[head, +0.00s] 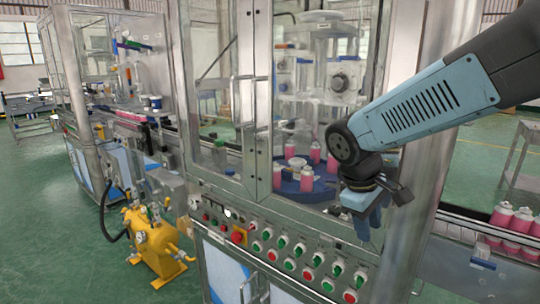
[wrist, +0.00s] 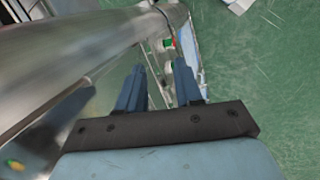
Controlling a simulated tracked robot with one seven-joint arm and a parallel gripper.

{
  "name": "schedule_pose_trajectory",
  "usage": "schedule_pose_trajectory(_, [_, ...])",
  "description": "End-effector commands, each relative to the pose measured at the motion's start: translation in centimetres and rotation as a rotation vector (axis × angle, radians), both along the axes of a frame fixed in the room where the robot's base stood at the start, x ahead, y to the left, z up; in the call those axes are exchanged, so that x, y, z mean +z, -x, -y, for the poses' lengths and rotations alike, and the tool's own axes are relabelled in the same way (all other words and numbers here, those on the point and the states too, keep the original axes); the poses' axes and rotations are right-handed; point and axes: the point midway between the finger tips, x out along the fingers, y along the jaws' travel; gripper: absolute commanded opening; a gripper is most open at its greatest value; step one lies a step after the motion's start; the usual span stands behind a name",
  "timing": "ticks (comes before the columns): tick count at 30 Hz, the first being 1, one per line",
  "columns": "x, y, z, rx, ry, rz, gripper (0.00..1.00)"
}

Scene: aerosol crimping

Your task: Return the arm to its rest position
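My gripper (head: 370,226) hangs at the end of my blue and dark grey arm (head: 425,105), in front of the crimping machine's right side. Its blue fingers point down, just above and in front of the panel's right end. In the wrist view, the two fingers of my gripper (wrist: 160,75) stand apart with nothing held between them. The arm comes in from the upper right and bends at a dark joint before the gripper.
The glass-walled crimping machine (head: 261,100) stands close, with pink cans on a blue turntable (head: 298,184) inside. Its sloped panel (head: 277,240) carries red and green knobs. More pink cans (head: 502,214) stand at right.

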Motion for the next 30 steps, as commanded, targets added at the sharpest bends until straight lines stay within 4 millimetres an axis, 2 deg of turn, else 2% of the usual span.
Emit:
schedule_pose_trajectory(6, [3.0, 2.5, 1.6, -0.225, -0.173, 0.163, 0.35])
schedule_pose_trajectory(15, [6.6, 5.6, 2.6, -0.495, -0.381, 0.383, 0.35])
schedule_pose_trajectory(21, [7.8, 6.7, 2.7, -0.589, -0.457, 0.468, 0.35])
schedule_pose_trajectory(30, [8.1, 7.0, 2.7, -0.609, -0.473, 0.485, 0.35])
